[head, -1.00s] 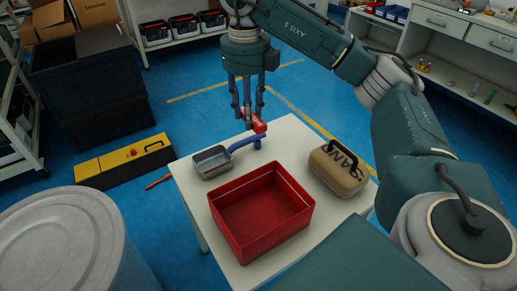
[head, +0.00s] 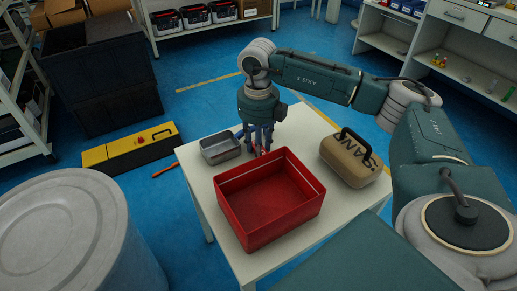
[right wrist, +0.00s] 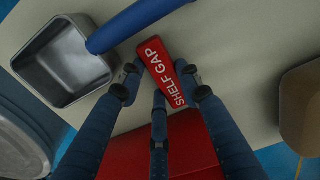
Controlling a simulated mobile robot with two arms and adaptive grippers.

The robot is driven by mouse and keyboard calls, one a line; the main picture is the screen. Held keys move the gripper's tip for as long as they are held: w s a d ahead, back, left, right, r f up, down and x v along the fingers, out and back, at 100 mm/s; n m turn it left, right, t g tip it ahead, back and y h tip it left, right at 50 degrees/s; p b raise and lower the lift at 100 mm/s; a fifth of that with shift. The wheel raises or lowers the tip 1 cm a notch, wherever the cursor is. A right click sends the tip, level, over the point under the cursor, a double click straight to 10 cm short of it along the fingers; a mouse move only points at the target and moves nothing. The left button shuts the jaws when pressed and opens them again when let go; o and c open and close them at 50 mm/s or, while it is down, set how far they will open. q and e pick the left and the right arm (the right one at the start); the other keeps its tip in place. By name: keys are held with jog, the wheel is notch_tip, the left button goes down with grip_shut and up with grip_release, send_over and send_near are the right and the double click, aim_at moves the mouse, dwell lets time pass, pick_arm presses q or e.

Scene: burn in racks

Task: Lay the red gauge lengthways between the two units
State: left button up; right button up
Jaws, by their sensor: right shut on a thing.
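The red gauge (right wrist: 165,72), lettered "SHELF GAP", is held between the fingers of my right gripper (right wrist: 160,80) in the right wrist view. In the head view my right gripper (head: 259,150) points down at the white table, behind the red bin. Its fingers mostly hide the gauge there, with a small bit of red showing. I cannot tell whether the gauge touches the table. No pair of things that are clearly the two units can be made out. My left gripper is not in view.
The white table (head: 228,232) holds a red open bin (head: 246,232), a metal pan (head: 221,148) whose blue handle (right wrist: 135,22) passes close to the gauge, and a tan sandbag (head: 345,165). A grey barrel (head: 60,225) stands left, and a yellow-and-black case (head: 130,149) lies on the floor.

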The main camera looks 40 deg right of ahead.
jog(key=shift+f, duration=0.2)
jog(key=o, duration=1.3)
